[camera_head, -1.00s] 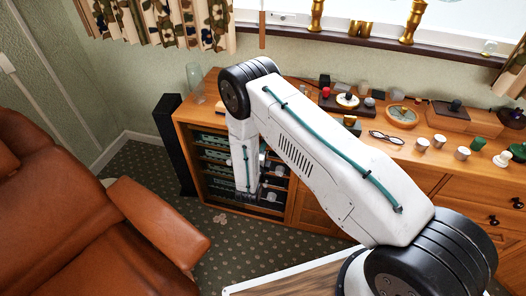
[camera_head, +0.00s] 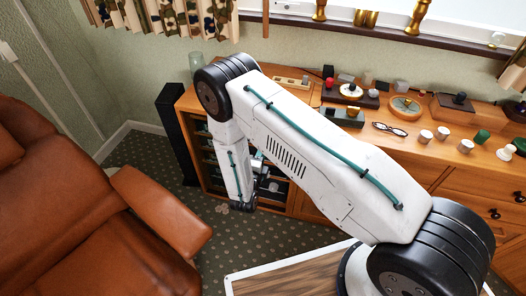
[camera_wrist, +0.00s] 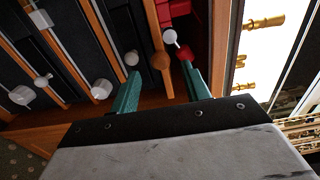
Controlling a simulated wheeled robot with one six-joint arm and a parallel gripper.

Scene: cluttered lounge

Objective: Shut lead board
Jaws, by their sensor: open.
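The sideboard's open bay (camera_head: 274,187) holds a stack of dark pull-out boards with wooden edges and pale knobs. In the wrist view, several dark boards (camera_wrist: 62,50) with wooden strips and white knobs (camera_wrist: 101,88) run beside each other. I cannot tell which one is the lead board. My gripper (camera_wrist: 160,86) has its two teal fingers wide apart with nothing held between them. In the head view, my forearm hides most of the gripper and part of the bay.
The sideboard top carries glasses (camera_head: 389,129), a round dial (camera_head: 405,107), cups (camera_head: 425,136) and other small items. A black tower speaker (camera_head: 176,133) stands left of the bay. A brown leather armchair (camera_head: 160,212) is at left, with patterned carpet (camera_head: 213,232) between.

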